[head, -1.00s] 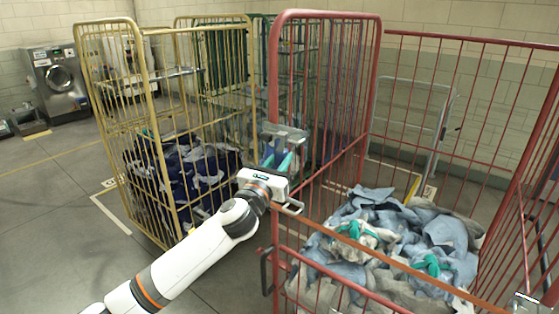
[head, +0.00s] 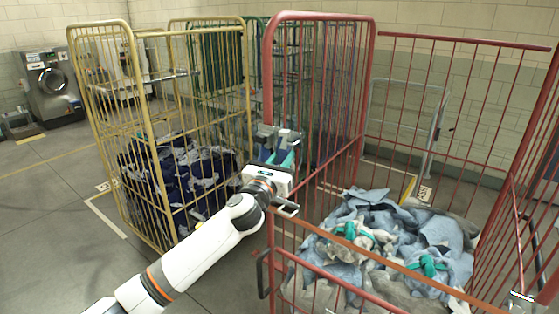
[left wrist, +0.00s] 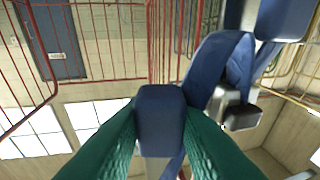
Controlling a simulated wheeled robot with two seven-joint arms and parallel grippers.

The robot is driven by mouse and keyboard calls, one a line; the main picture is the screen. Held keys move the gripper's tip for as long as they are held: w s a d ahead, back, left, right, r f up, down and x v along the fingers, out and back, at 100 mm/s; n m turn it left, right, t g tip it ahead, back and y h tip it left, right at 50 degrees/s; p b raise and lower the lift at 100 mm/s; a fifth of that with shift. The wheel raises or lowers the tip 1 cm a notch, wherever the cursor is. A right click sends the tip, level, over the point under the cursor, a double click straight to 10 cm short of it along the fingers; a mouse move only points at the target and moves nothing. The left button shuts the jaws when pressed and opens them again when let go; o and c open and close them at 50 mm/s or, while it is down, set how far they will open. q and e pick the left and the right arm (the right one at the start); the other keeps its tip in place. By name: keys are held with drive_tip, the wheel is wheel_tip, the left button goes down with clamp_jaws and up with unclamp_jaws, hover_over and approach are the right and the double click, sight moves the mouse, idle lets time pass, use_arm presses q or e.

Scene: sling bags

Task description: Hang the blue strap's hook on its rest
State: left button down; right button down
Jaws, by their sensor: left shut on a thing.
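My left gripper (head: 279,153) is raised beside the left corner post of the red cage. In the left wrist view its green fingers (left wrist: 158,140) are shut on a dark blue block-like piece (left wrist: 160,112). A blue strap (left wrist: 212,68) runs up and right beside this piece. A grey metal part with a dark end (left wrist: 240,112) shows right of the strap; I cannot tell whether it is the hook or its rest. In the head view the held piece is too small to make out. My right gripper is not in view.
A yellow cage (head: 160,215) with dark blue cloth stands to the left.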

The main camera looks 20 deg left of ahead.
use_arm(q)
drive_tip(key=shift+w+d, duration=0.1)
drive_tip(key=shift+w, duration=0.05)
drive_tip(key=shift+f, duration=0.15)
drive_tip(key=shift+f+b, duration=0.75)
drive_tip(key=shift+f, duration=0.15)
drive_tip(key=c, duration=0.7)
unclamp_jaws()
